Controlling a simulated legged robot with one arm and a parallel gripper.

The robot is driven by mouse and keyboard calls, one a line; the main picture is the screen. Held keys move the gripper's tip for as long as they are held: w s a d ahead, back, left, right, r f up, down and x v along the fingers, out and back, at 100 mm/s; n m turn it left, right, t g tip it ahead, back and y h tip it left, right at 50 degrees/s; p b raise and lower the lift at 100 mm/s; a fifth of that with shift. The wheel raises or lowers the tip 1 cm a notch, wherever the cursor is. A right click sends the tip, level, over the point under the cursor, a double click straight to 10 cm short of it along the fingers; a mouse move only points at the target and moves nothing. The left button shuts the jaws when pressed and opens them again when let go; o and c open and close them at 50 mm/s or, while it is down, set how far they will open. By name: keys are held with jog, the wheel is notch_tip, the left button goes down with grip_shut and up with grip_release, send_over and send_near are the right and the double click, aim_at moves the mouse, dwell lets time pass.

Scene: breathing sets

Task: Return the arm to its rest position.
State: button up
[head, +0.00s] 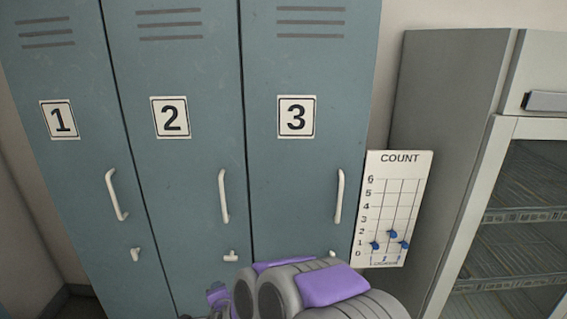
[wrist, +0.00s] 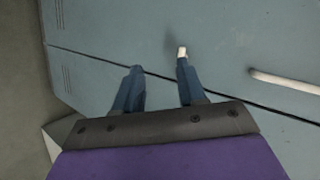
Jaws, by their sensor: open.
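My gripper (wrist: 159,67) shows in the wrist view with two blue fingers apart and nothing between them. A small white latch (wrist: 182,52) is just beyond the tip of the right finger; I cannot tell if they touch. My arm, grey with purple panels, is folded large across the bottom of the head view and hides the lower part of locker 3. A purple part of it shows low in front of locker 2; the fingers cannot be made out there.
Lockers 1 (head: 70,190), 2 (head: 180,190) and 3 (head: 300,190) stand ahead, doors shut, with white handles. A COUNT board (head: 413,190) with blue sliders is right of locker 3. A grey cabinet (head: 445,120) with a glass front stands at the right.

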jog(key=s+d+r+n+g+h, duration=0.1)
jog(key=s+d+r+n+g, duration=0.2)
jog(key=s+d, duration=0.7)
jog(key=s+d+r+n+g+h, duration=0.1)
jog(key=s+d+r+n+g, duration=0.3)
jog(key=s+d, duration=0.7)
jog(key=s+d+r+n+g+h, duration=0.2)
jog(key=s+d+r+n+g, duration=0.2)
jog(key=s+d, duration=0.6)
jog(key=s+n+g, duration=0.1)
jog(key=s+g, duration=0.1)
jog(key=s, duration=0.4)
jog(key=shift+s+d, duration=0.2)
jog(key=shift+s, duration=0.1)
jog(key=shift+f, duration=0.1)
jog(key=shift+c, duration=0.2)
